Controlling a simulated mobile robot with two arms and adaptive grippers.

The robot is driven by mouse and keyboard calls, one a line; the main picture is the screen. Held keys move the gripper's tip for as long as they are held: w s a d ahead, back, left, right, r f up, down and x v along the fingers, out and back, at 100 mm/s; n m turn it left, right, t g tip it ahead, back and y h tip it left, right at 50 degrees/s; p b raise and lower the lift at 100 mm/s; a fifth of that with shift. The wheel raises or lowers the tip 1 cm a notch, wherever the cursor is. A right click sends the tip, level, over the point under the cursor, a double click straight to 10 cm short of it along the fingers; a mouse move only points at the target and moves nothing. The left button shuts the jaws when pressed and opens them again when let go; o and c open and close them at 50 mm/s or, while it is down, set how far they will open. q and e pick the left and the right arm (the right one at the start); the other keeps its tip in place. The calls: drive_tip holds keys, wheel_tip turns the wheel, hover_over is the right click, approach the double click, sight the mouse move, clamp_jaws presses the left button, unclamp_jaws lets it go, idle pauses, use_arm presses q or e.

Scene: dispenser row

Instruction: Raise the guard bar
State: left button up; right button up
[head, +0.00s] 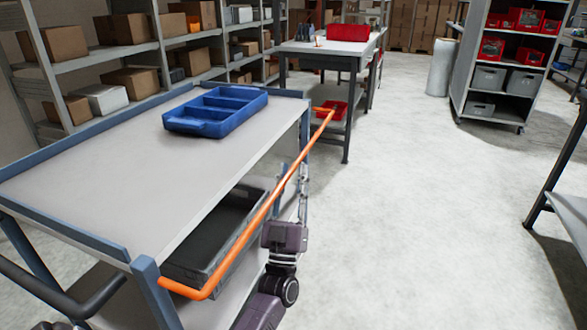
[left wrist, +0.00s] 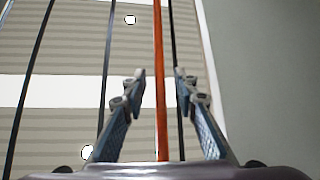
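The guard bar (head: 262,215) is an orange rod with bent ends along the right side of a grey cart (head: 90,190). It runs below the cart's top surface, in front of the lower shelf. My left gripper (head: 302,185) is upright beside the bar, with its fingers pointing up. In the left wrist view, the bar (left wrist: 158,60) passes between the two open fingers (left wrist: 160,85), with a gap visible on both sides. Whether either finger touches the bar elsewhere cannot be told. My right gripper is not in view.
A blue divided tray (head: 215,110) lies on the cart top. A dark bin (head: 215,240) is on the shelf behind the bar. A table with a red bin (head: 348,32) stands beyond the cart. Open floor (head: 430,200) lies to the right.

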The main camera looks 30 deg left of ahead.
use_arm(q)
drive_tip(key=shift+x, duration=0.95)
drive_tip(key=shift+c, duration=0.5)
drive_tip(key=shift+f, duration=0.1)
clamp_jaws()
